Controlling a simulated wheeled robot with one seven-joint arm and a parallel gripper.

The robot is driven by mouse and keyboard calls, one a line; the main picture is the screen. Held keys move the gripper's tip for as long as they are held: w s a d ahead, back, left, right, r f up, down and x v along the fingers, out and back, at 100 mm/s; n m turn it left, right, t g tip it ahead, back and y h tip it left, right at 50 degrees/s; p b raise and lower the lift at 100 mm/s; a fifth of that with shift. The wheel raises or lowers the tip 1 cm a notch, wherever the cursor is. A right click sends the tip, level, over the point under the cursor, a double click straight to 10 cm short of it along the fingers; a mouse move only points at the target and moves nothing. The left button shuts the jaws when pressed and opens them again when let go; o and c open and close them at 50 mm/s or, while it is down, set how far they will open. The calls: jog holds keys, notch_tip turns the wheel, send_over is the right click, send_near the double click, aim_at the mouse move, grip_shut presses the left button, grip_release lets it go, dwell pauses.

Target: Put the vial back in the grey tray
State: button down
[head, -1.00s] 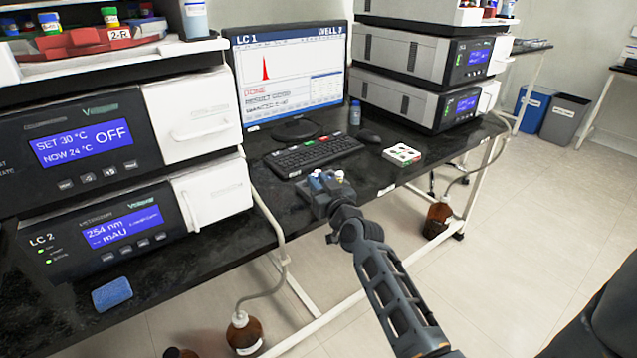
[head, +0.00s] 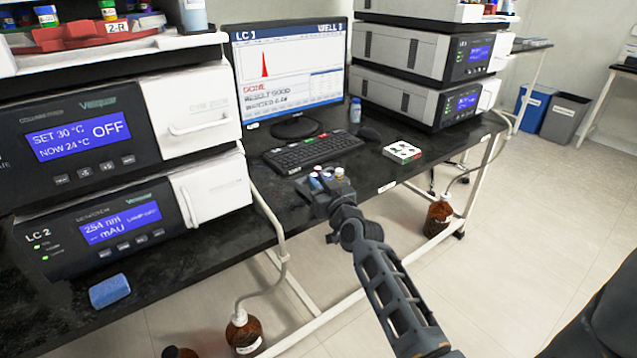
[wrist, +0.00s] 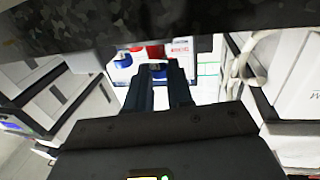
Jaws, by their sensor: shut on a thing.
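My gripper (head: 321,187) is over the front edge of the black bench, in front of the keyboard. In the wrist view my gripper (wrist: 158,72) is shut on a small vial (wrist: 157,67) with a dark blue top between the fingertips. Just beyond the fingertips in that view are a blue-capped item (wrist: 123,59) and red and white shapes, partly hidden by the fingers. In the head view several small blue, red and tan caps cluster at the gripper's end; I cannot tell which belongs to the held vial.
A keyboard (head: 312,153) and monitor (head: 290,75) stand behind the gripper. A white block with coloured dots (head: 402,152) lies to the right, and a blue-capped bottle (head: 355,111) stands further back. Instrument stacks flank the area. A blue sponge-like block (head: 109,291) lies front left.

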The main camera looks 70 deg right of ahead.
jog(key=shift+f+b, duration=0.6)
dwell(0.5)
jog(key=c, duration=0.9)
grip_release()
jog(key=v, duration=0.7)
jog(key=shift+s+a, duration=0.25)
jog(key=shift+s, duration=0.05)
jog(key=shift+a+p, duration=0.1)
jog(key=shift+p, duration=0.2)
